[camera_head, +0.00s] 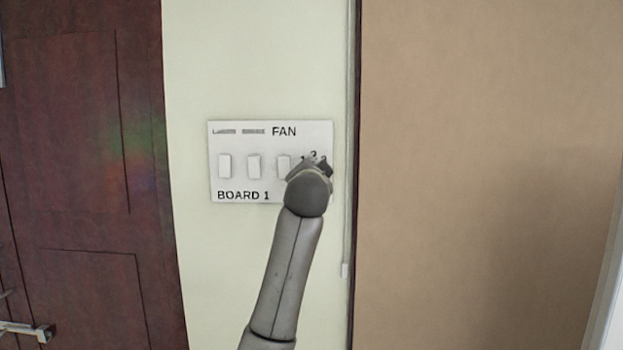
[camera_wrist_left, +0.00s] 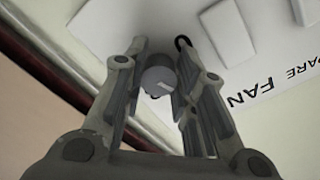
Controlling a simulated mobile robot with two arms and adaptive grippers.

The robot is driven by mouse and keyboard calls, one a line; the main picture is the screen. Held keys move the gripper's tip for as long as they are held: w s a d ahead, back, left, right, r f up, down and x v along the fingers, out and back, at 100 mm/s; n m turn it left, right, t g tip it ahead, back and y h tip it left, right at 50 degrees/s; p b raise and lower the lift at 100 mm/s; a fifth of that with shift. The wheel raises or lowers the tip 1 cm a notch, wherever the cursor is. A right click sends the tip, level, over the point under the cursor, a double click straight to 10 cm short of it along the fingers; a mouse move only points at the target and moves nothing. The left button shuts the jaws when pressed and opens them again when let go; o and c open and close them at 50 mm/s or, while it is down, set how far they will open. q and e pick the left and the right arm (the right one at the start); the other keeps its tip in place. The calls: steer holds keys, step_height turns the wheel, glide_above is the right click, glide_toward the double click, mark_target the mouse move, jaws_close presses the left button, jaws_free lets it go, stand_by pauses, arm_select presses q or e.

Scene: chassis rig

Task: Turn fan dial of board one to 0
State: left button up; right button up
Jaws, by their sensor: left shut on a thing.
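The white switch board (camera_head: 240,142), labelled "BOARD 1" and "FAN", is on the pale wall in the head view. My left gripper (camera_head: 314,168) is at its lower right and covers the fan dial there. Only the digits "1" and "2" and part of another mark show above the gripper. In the left wrist view, the round grey fan dial (camera_wrist_left: 158,79) with a pale mark sits between the fingers of the left gripper (camera_wrist_left: 160,62), which is shut on it. The dial's exact setting cannot be read. My right gripper is in neither view.
Several white rocker switches, such as the leftmost one (camera_head: 225,166), are beside the dial. A dark red door (camera_head: 75,150) with a handle (camera_head: 25,329) is on the left. A brown panel (camera_head: 480,170) is on the right, past a thin vertical conduit (camera_head: 348,200).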

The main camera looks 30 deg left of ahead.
arm_select(q)
steer(key=shift+w+d+f+n+b, duration=0.15)
steer(key=shift+n+b, duration=0.5)
steer(key=shift+n, duration=3.3)
steer(key=shift+w+d+n+b, duration=0.1)
steer(key=shift+n+b, duration=0.5)
steer(key=shift+n, duration=3.35)
steer(key=o, duration=1)
steer(key=shift+o, duration=0.2)
steer(key=shift+s, duration=0.1)
